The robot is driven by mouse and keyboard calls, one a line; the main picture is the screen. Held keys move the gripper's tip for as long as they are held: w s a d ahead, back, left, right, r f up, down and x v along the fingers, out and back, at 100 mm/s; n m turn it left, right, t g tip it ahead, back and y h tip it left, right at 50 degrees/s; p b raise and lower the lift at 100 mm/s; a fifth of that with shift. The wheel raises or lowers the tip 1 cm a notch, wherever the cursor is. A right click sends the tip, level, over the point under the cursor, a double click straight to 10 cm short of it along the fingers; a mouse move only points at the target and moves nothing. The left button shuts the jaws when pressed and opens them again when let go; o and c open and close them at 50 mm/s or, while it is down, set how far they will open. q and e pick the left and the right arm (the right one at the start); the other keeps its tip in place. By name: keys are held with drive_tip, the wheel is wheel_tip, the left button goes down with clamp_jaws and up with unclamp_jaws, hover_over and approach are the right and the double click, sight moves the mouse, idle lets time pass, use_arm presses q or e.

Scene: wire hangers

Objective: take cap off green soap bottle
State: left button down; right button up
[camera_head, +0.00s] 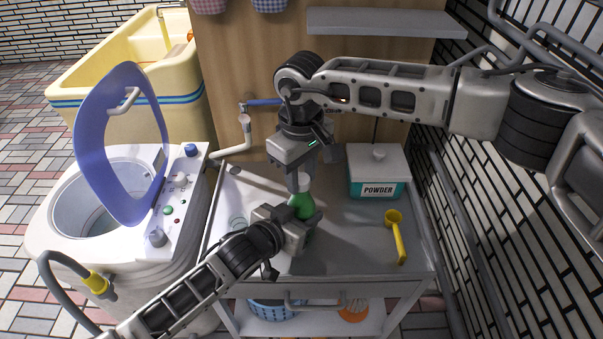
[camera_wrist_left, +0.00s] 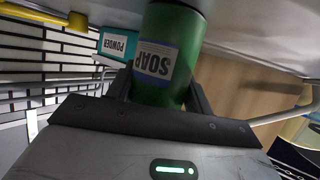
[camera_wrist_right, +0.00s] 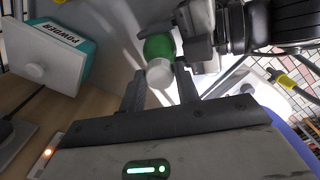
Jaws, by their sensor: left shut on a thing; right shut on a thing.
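The green soap bottle (camera_head: 302,204) stands over the grey cart top, with its white cap (camera_wrist_right: 160,73) at its upper end. My left gripper (camera_head: 302,222) is shut on the bottle's body from the near side. In the left wrist view the bottle (camera_wrist_left: 168,50) sits between its fingers, with the SOAP label upside down. My right gripper (camera_head: 300,182) comes from above and is shut on the cap. In the right wrist view the cap shows between its fingertips, against the green bottle. No clear gap shows between cap and bottle. The grippers hide part of the bottle.
A white and teal POWDER box (camera_head: 376,175) stands at the cart's back right, with a yellow scoop (camera_head: 397,238) in front. A white washing machine (camera_head: 120,225) with a raised blue lid (camera_head: 92,130) stands left. A grey shelf (camera_head: 385,22) hangs above.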

sight(301, 178)
use_arm(q)
drive_tip(key=shift+f, duration=0.1)
use_arm(e)
drive_tip(key=shift+r, duration=1)
drive_tip(key=shift+r, duration=0.1)
drive_tip(key=shift+r, duration=1.9)
use_arm(q)
drive_tip(key=c, duration=0.5)
unclamp_jaws()
